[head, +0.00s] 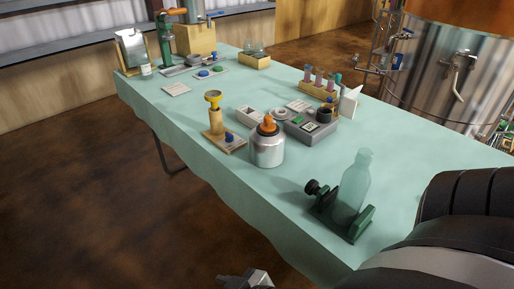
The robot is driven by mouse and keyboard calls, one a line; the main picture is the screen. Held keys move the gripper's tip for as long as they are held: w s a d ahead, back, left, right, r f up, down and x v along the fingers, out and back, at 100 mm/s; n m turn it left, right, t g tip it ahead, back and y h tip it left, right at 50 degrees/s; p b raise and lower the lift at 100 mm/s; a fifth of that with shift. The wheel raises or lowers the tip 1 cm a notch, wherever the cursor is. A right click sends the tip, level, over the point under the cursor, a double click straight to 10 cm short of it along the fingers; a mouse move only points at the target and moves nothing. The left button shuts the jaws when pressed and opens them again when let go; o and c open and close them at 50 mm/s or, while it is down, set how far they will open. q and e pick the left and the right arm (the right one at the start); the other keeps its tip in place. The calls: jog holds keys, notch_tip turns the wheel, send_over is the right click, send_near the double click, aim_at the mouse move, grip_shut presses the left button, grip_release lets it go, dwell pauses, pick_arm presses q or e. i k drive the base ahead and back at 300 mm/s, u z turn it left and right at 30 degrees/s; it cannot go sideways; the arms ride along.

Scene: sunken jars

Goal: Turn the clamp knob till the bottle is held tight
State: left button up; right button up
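A pale, see-through green bottle (352,187) stands upright in a green clamp (357,224) at the near right of the table. The clamp's dark knob (313,187) sticks out on the left side, toward the table's near edge. I cannot tell whether the jaws touch the bottle. A grey gripper part (245,280), seemingly my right gripper, shows at the bottom edge, below and left of the clamp and apart from it. It is mostly cut off, so its opening is hidden. My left gripper is not in view.
A metal jar with an orange top (267,149) stands left of the clamp. The table (420,160) is bare right of the bottle.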

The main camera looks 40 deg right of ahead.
aim_at(313, 187)
jog(key=u, duration=0.05)
jog(key=i, duration=1.6)
jog(key=z, duration=1.7)
jog(key=k, duration=0.75)
jog(key=z, duration=0.5)
